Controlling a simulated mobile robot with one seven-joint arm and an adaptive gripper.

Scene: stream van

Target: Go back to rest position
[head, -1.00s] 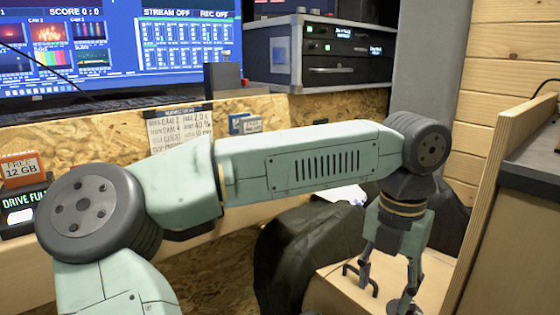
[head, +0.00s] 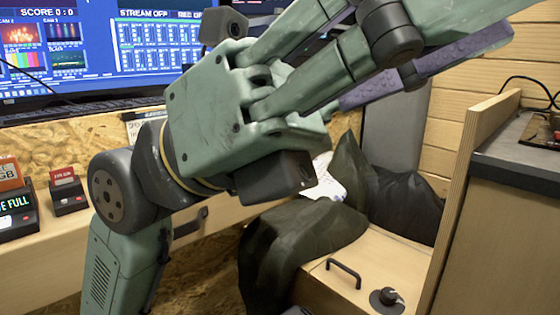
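My gripper (head: 430,50) is large and close to the camera at the upper right. Its green body tilts up to the right, with dark joints and a purple pad along a finger. The fingers overlap in the picture and run towards the upper right edge, so their gap cannot be judged. I see no object held in the visible part. My arm comes up from the lower left and bends at a dark round joint. The gripper appears raised in front of the desk and bench, apart from both.
A wooden bench top (head: 380,258) carries a black handle (head: 343,272) and a black knob (head: 387,299). A wooden partition (head: 468,190) and grey counter (head: 520,155) stand right. A monitor (head: 90,50) and small red-labelled box (head: 67,192) are left.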

